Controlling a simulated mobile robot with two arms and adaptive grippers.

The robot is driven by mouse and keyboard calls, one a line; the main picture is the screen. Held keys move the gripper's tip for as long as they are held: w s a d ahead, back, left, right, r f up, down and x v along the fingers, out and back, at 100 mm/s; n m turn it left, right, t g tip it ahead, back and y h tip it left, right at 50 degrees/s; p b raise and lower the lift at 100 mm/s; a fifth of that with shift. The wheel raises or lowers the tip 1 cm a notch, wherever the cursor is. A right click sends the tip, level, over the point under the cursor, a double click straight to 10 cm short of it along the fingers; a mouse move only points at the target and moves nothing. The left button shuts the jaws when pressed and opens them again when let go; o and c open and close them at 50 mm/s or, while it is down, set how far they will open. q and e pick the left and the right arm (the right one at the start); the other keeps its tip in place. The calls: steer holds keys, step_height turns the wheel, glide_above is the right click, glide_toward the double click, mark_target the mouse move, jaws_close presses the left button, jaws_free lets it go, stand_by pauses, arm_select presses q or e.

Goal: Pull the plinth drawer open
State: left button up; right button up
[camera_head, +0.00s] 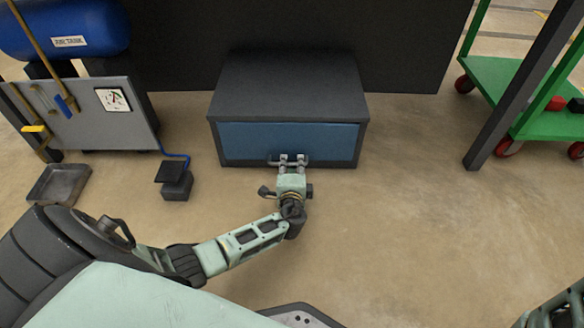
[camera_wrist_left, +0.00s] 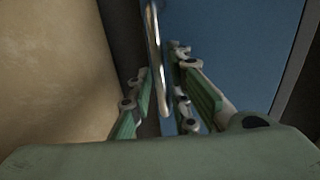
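The plinth is a dark grey box (camera_head: 290,85) on the floor with a blue drawer front (camera_head: 245,140), which looks flush with the frame. A metal bar handle (camera_head: 272,163) sits low on the drawer front. In the left wrist view the handle (camera_wrist_left: 155,60) runs between the fingers, in front of the blue drawer front (camera_wrist_left: 235,50). My left gripper (camera_head: 291,160) is at the handle, its fingers (camera_wrist_left: 163,85) apart on either side of the bar, with gaps showing. Part of my right arm shows at the bottom right corner; its gripper is out of view.
A grey panel (camera_head: 95,125) with a blue air tank (camera_head: 65,30) stands left, with a metal tray (camera_head: 60,184) and black pedal (camera_head: 175,180) on the floor. A green cart (camera_head: 500,85) and dark post (camera_head: 515,85) stand right. The floor before the drawer is clear.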

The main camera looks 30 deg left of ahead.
arm_select(q)
steer(key=shift+w+a, duration=0.1)
steer(key=shift+w, duration=0.05)
steer(key=shift+c, duration=0.4)
jaws_close()
